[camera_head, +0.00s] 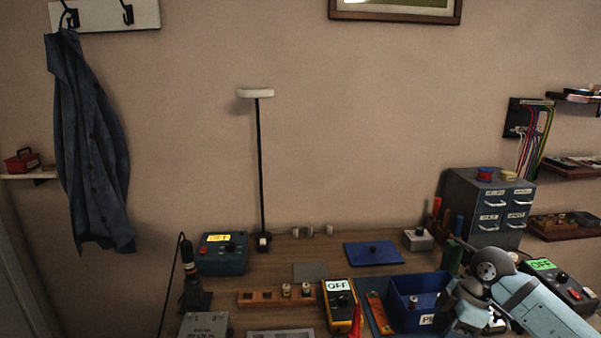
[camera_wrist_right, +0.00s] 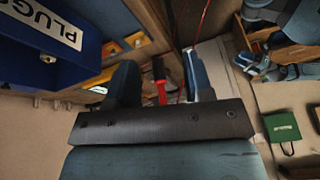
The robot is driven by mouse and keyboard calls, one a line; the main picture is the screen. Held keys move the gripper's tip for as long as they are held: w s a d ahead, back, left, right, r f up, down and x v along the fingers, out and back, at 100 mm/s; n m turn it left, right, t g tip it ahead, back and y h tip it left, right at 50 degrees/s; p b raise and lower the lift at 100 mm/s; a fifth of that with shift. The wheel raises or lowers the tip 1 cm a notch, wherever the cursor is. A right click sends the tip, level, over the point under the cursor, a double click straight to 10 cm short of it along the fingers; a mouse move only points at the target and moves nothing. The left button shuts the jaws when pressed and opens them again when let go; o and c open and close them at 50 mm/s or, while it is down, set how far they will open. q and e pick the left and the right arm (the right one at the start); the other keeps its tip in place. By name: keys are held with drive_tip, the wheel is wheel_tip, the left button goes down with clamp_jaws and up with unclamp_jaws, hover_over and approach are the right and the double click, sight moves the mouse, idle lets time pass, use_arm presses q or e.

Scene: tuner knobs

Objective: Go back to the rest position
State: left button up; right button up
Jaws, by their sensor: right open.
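My right arm comes in from the lower right in the head view, its light blue forearm and dark round wrist joint over the right side of the bench. My right gripper (camera_wrist_right: 160,78) shows in the right wrist view with its two fingers apart and nothing held between them. A blue bin labelled PLUGS (camera_wrist_right: 88,18) is at the upper left of that view, beside the gripper. The same bin (camera_head: 401,309) stands left of my arm in the head view, partly hidden by it. My left gripper is not in view.
A grey drawer cabinet (camera_head: 470,205) stands behind my arm. Another OFF device (camera_head: 560,281) is at far right.

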drive_tip(key=s+a+n+t+y, duration=0.1)
drive_tip(key=s+a+t+y, duration=0.25)
drive_tip(key=a+y, duration=0.45)
drive_tip(key=s+a+n+t+y, duration=0.1)
drive_tip(key=s+a+t+y, duration=0.1)
drive_tip(key=s+a+y, duration=0.6)
drive_tip(key=s+d+f+m+t+h, duration=0.1)
drive_tip(key=d+f+m+t+h, duration=0.3)
drive_tip(key=f+m+t+h, duration=0.85)
drive_tip(key=s+f+m+g+h, duration=0.35)
drive_tip(key=s+f+g, duration=0.4)
drive_tip(key=s, duration=0.35)
use_arm(q)
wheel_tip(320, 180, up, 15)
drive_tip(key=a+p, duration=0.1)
drive_tip(key=p, duration=1.8)
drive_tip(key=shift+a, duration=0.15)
use_arm(e)
wheel_tip(320, 180, up, 15)
drive_tip(key=d+n+h, duration=0.1)
drive_tip(key=d, duration=0.1)
drive_tip(key=shift+s, duration=0.45)
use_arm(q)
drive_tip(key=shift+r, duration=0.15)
use_arm(e)
drive_tip(key=shift+t, duration=0.25)
